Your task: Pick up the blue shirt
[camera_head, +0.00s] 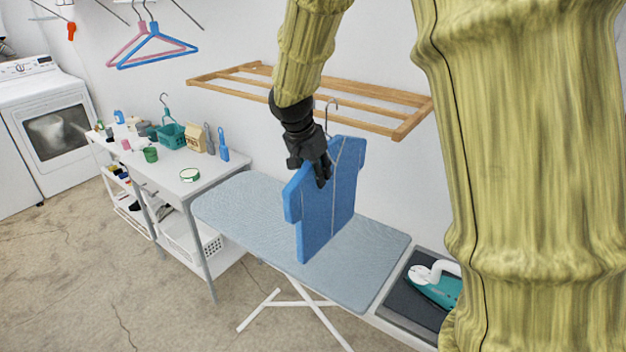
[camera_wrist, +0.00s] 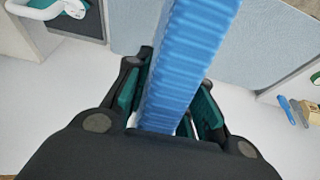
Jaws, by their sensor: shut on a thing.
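The blue shirt (camera_head: 328,203) is stiff and upright, with a metal hanger hook (camera_head: 331,112) at its top. It is in front of the wooden wall rack and above the ironing board. My gripper (camera_head: 323,172) is shut on the shirt's upper edge, left of the hook. In the wrist view the shirt (camera_wrist: 190,60) runs as a blue ribbed slab between the two fingers (camera_wrist: 170,112). I cannot tell whether the shirt's lower edge touches the board or whether the hook touches the rack.
The ironing board (camera_head: 240,200) lies below the shirt. A wooden rack (camera_head: 400,132) is on the wall behind. A teal iron (camera_head: 437,288) rests on a dark tray at right. A white table (camera_head: 200,165) with several small items stands left. Pink and blue hangers (camera_head: 155,45) hang upper left.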

